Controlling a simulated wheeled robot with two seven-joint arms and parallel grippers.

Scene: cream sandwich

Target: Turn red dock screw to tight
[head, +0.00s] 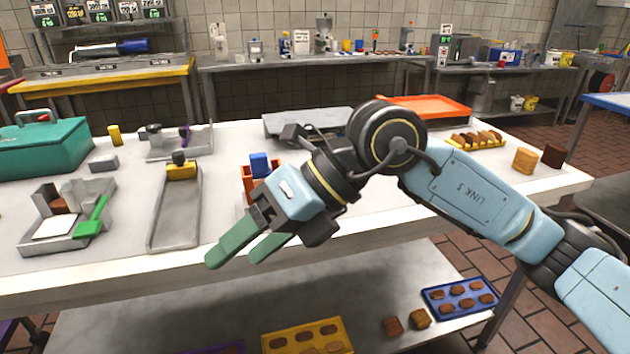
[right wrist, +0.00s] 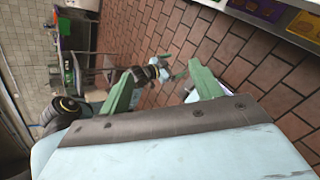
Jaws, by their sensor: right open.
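An orange-red holder (head: 247,184) with a blue block (head: 260,163) in it stands near the front of the white table, partly hidden behind my right gripper. It may be the red dock; I cannot make out a screw on it. My right gripper (head: 233,259) is open and empty, with its green fingers pointing down and left past the table's front edge. Its fingers also show in the right wrist view (right wrist: 160,74), with floor beyond them. A small light-blue and dark part with a green tip in that view looks like my left gripper (right wrist: 165,71); its jaws are too small to read.
On the white table (head: 120,262) are a grey tray with a yellow-topped block (head: 178,222), a tray with a green scoop (head: 92,217), a teal box (head: 45,148) and a red-orange tray (head: 425,108). A lower shelf holds a blue tray (head: 433,294) of brown pieces.

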